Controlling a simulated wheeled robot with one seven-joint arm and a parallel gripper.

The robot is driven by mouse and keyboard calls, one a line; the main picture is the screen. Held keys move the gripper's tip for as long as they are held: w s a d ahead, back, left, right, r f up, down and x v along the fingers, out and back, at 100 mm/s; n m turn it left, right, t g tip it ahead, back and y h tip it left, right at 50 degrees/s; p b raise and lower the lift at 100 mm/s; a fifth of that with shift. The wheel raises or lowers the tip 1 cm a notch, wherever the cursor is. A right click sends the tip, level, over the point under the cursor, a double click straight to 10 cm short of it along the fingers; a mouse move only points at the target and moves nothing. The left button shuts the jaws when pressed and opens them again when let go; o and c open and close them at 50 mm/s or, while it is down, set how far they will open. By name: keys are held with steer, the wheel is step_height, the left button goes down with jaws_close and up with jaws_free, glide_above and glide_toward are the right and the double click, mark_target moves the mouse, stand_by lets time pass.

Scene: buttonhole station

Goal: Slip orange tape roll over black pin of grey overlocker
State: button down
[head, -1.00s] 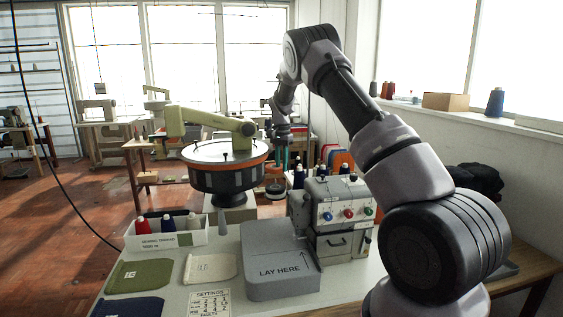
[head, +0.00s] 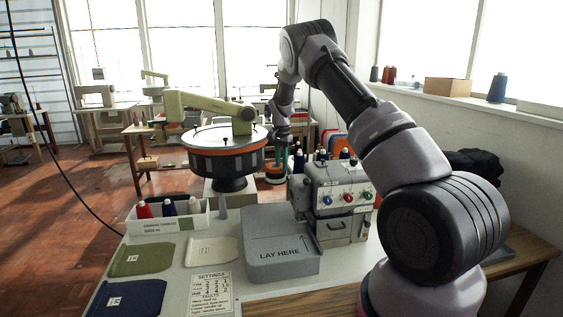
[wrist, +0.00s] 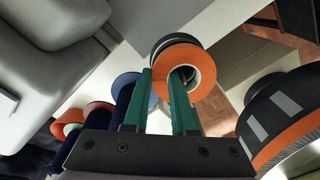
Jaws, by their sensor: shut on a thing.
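My gripper (wrist: 170,105) has green fingers. It is shut on the wall of an orange tape roll (wrist: 205,67), with one finger in its hole and the other outside. A dark round thing (wrist: 176,38) shows just behind the roll. In the head view my gripper (head: 282,160) is beyond the overlocker, at an orange and dark stack (head: 275,178). The grey overlocker (head: 328,196) stands right of centre with several dark thread cones on top. I cannot pick out its black pin. The overlocker's grey body seems to show at the upper left of the wrist view.
A round turntable machine (head: 225,160) stands left of my gripper. The grey LAY HERE block (head: 262,272) lies in front of the overlocker. A white thread box (head: 165,226) and cloth pieces are on the table. Blue and red-orange rolls (wrist: 128,82) lie left of my fingers.

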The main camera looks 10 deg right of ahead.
steer(key=shift+f, duration=0.15)
steer(key=c, duration=0.6)
jaws_free()
steer(key=shift+c, duration=0.2)
step_height(320, 180, up, 11)
steer(key=shift+s, duration=0.1)
